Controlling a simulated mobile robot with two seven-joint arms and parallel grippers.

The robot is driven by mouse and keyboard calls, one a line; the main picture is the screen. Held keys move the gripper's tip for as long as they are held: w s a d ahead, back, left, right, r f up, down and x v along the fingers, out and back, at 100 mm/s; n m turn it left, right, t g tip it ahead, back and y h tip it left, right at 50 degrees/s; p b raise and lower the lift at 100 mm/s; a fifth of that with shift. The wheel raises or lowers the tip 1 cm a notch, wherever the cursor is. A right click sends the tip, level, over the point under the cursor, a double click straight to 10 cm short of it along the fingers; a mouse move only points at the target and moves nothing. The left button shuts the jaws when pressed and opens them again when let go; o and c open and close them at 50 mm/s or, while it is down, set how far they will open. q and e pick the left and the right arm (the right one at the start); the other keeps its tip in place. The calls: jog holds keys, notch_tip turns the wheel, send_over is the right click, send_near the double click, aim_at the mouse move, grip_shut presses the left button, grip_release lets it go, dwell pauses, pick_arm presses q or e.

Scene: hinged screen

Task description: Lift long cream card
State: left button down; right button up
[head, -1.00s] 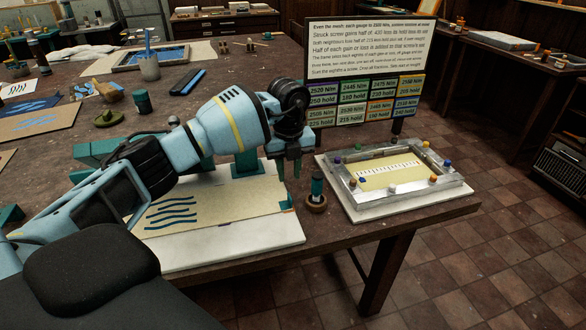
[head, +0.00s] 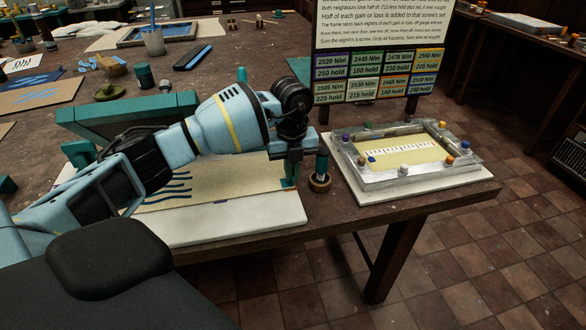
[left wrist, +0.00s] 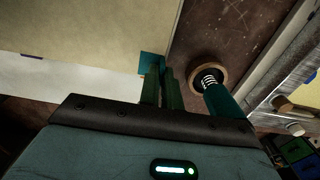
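The long cream card (head: 232,178) lies on a white board (head: 240,218) near the table's front edge. Dark blue wavy strokes mark its left part. My left arm hides much of its far side. In the left wrist view the card (left wrist: 80,30) fills the upper left, with a teal patch (left wrist: 150,62) at its corner. My left gripper (head: 289,183) points down at the card's right end. In the left wrist view its fingers (left wrist: 162,72) are close together with their tips at the patch. I cannot tell whether they grip it. My right gripper is not in view.
A teal-handled tool stands in a round wooden base (head: 319,183) just right of the gripper. A metal frame with coloured knobs (head: 410,178) sits farther right. A text board (head: 383,35) stands behind. A teal frame (head: 120,118) stands behind my arm.

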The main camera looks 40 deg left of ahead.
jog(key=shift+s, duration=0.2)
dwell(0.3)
